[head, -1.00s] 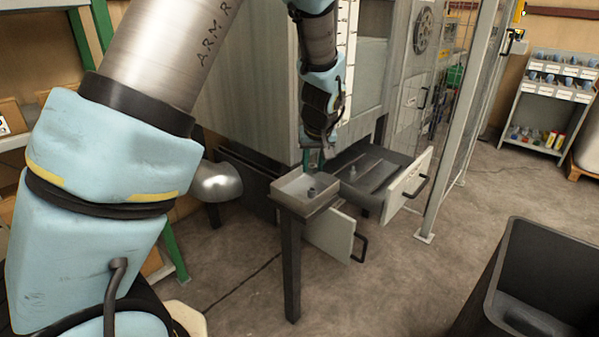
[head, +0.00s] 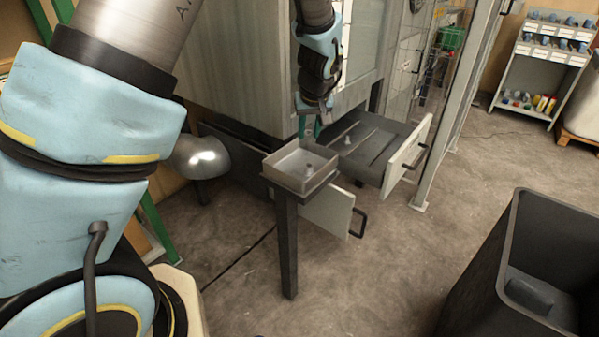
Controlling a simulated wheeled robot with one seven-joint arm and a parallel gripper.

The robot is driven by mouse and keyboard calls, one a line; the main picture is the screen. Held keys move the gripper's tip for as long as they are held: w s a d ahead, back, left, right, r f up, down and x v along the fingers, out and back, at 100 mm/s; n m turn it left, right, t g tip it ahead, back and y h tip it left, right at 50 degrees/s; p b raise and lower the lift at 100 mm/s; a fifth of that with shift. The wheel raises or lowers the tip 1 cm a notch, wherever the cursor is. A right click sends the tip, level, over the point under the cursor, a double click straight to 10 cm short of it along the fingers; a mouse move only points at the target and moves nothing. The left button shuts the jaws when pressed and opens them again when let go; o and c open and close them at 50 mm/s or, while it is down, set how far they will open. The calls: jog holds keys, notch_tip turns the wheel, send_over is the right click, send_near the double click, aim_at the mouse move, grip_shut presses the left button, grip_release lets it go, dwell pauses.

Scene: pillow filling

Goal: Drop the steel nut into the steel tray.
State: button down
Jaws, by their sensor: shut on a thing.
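The steel tray (head: 287,178) is a shallow grey square box on a dark post, in the middle of the head view. A small grey piece (head: 309,168) stands inside it. My gripper (head: 309,130), with teal fingers, points down just behind and above the tray's far edge. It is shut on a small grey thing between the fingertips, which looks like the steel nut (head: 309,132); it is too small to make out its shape.
An open drawer (head: 375,165) with a small grey piece (head: 347,141) juts out right of the tray. A lower door or drawer (head: 327,210) stands open below. A rounded metal dome (head: 201,157) is at left, a black bin (head: 500,270) at lower right. Floor between is clear.

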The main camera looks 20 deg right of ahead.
jog(key=shift+f, duration=0.55)
jog(key=c, duration=0.5)
grip_release()
jog(key=shift+r, duration=0.15)
jog(key=v, duration=1)
jog(key=shift+s+r+b, duration=0.2)
jog(key=shift+s+b, duration=0.05)
jog(key=shift+b, duration=0.05)
jog(key=shift+a, duration=0.1)
